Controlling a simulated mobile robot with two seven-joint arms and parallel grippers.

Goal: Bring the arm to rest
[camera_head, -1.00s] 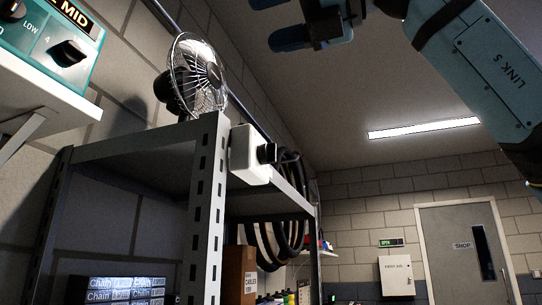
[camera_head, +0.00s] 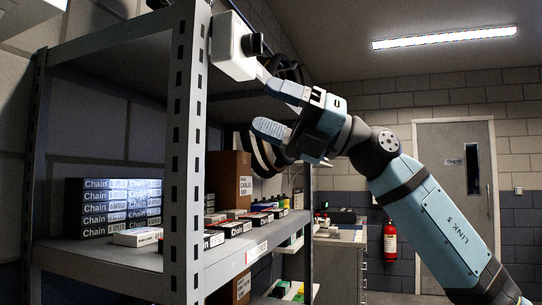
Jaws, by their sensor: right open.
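My right arm comes in from the lower right. Its right gripper (camera_head: 276,108) is open, with two blue fingers pointing left and nothing between them. It is in front of the grey metal shelf's (camera_head: 187,140) right side. The upper finger is close below a white box with a black knob (camera_head: 232,50) on the shelf's corner post; I cannot tell whether they touch. The hand hides part of the black tyres (camera_head: 262,157) hanging behind it. My left gripper is not in view.
The shelf holds stacked chain boxes (camera_head: 112,207), flat small boxes and a cardboard box (camera_head: 229,178). A drawer cabinet (camera_head: 340,262) stands behind. A red fire extinguisher (camera_head: 390,241) hangs near a grey door (camera_head: 458,190). Open room lies above the arm.

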